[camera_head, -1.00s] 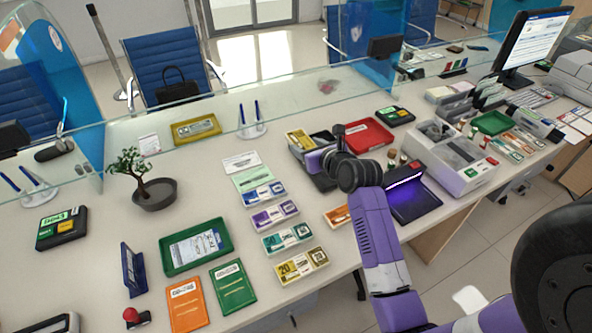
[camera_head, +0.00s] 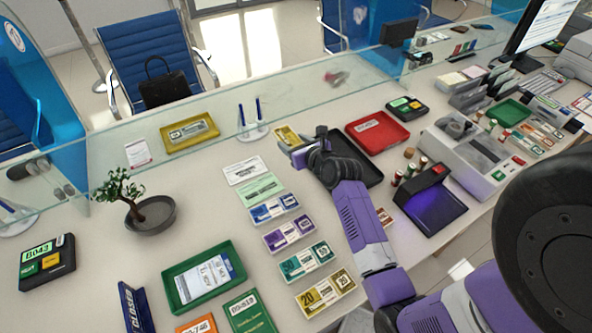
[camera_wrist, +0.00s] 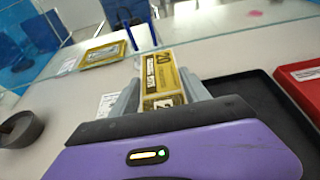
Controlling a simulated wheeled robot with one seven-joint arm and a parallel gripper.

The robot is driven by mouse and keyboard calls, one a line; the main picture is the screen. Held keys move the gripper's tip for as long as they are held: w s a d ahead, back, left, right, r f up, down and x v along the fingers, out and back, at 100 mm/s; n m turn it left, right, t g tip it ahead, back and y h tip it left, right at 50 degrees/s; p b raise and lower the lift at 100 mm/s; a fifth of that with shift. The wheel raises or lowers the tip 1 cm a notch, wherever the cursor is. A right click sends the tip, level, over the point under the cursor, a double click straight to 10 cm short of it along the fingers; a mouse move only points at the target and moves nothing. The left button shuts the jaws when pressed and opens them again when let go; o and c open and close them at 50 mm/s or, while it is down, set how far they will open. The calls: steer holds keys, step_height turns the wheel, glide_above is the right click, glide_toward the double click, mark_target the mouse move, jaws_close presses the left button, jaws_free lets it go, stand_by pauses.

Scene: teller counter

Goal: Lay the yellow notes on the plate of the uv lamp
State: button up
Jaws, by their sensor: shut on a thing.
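A bundle of yellow notes (camera_wrist: 161,75) marked 20 is gripped between the grey fingers of my gripper (camera_wrist: 162,92) in the wrist view. In the head view, my gripper (camera_head: 293,147) has these yellow notes (camera_head: 286,134) at its tip, over the counter left of a black tray. The UV lamp (camera_head: 437,172) stands to the right, apart from my gripper. Its dark plate (camera_head: 440,215) glows violet and looks bare. A second yellow bundle (camera_head: 325,293) marked 20 lies on the counter at the front of the row of notes.
The black tray (camera_head: 371,174) is partly hidden by my arm. A red tray (camera_head: 378,131) lies behind it. Small rolls (camera_head: 410,170) stand between it and the lamp. A counting machine (camera_head: 468,153) stands right of the lamp. A glass screen (camera_head: 300,98) runs along the back.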

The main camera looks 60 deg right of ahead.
mark_target(294, 173)
step_height(294, 173, down, 12)
steer(key=b, duration=0.3)
steer(key=shift+r, duration=0.15)
steer(key=o, duration=1.1)
steer(key=shift+o, duration=0.2)
